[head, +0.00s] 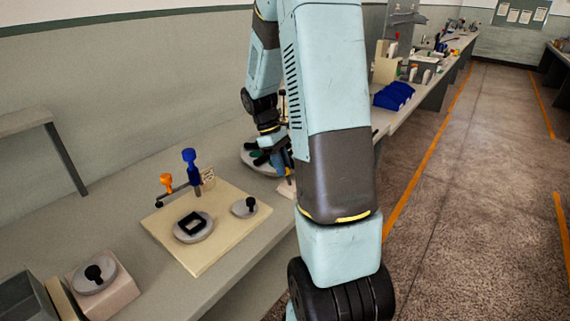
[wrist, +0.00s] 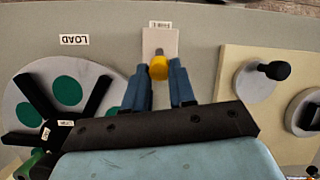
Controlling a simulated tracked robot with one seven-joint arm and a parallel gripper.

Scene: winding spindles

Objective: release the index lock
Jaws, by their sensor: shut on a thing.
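A yellow-topped knob (wrist: 158,63) stands on a small pale plate (wrist: 172,42) with a label at its far edge, too small to read surely. My gripper (wrist: 159,84) has its two blue fingers on either side of the knob and is shut on it. A round grey turntable (wrist: 18,97) with green discs and a black cross-shaped arm piece (wrist: 50,108) lies left of the gripper. In the head view my gripper (head: 284,166) is mostly hidden behind my arm, beside the turntable (head: 250,157).
A cream board (head: 180,252) carries a blue-topped post (head: 190,165), an orange knob (head: 167,181), a black square on a grey disc and a black-knobbed disc (head: 244,208). Blue bins (head: 394,96) stand farther along the bench. A LOAD label (wrist: 74,40) lies near the turntable.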

